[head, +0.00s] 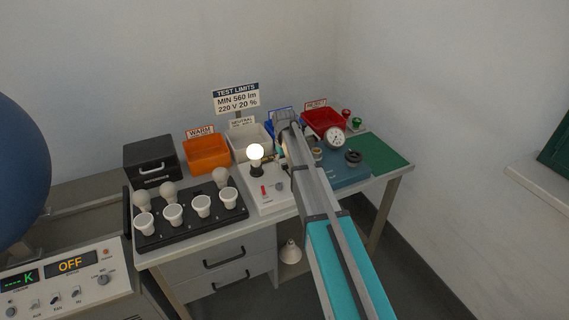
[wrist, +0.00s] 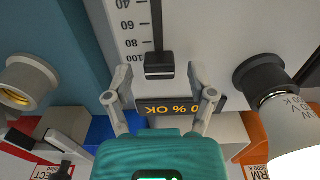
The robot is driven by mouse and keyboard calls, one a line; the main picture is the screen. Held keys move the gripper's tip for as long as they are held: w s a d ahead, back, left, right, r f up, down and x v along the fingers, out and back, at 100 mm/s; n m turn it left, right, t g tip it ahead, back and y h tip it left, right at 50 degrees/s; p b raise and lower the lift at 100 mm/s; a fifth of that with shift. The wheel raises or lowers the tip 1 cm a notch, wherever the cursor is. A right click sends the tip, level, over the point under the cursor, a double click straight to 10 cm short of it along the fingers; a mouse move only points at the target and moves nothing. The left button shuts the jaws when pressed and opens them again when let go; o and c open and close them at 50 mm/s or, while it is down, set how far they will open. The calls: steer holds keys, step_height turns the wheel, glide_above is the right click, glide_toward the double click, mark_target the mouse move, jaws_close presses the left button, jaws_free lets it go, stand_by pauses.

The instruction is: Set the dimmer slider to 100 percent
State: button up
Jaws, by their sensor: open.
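In the wrist view, which is upside down, the dimmer slider's black knob (wrist: 160,67) sits at the 100 end of its slot, beside the 100 mark. The scale (wrist: 132,35) also shows 80, 60 and 40. My gripper (wrist: 161,98) is open, its two fingers apart on either side of the knob's end of the slot, with nothing between them gripped. Whether a finger touches the knob I cannot tell. A small display (wrist: 168,107) shows amber characters that seem to read "0 % OK", partly hidden. In the head view my arm hides the slider.
A lit bulb (head: 255,152) stands in a socket on the white tester (head: 266,200), close beside my gripper. A black tray (head: 190,235) with several bulbs is on the left. Orange (head: 207,155) and red (head: 323,121) bins stand behind. A dial gauge (head: 334,138) is right of my arm.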

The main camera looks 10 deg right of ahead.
mark_target(289, 175)
steer(key=shift+s, duration=0.15)
steer(key=shift+s+d, duration=0.2)
steer(key=shift+s, duration=0.6)
steer(key=shift+s+d, duration=0.25)
steer(key=shift+s, duration=0.75)
steer(key=shift+w+r+p, duration=0.1)
steer(key=shift+r+p, duration=0.45)
step_height(289, 175, up, 13)
steer(key=p, duration=1.3)
steer(key=s+f+m+b, duration=0.1)
steer(key=s+f+b, duration=0.1)
steer(key=s, duration=1)
steer(key=s+f+m+b, duration=0.1)
steer(key=s+f+b, duration=0.1)
steer(key=s, duration=1.1)
steer(key=shift+d+f+m+b, duration=0.3)
steer(key=shift+m, duration=0.1)
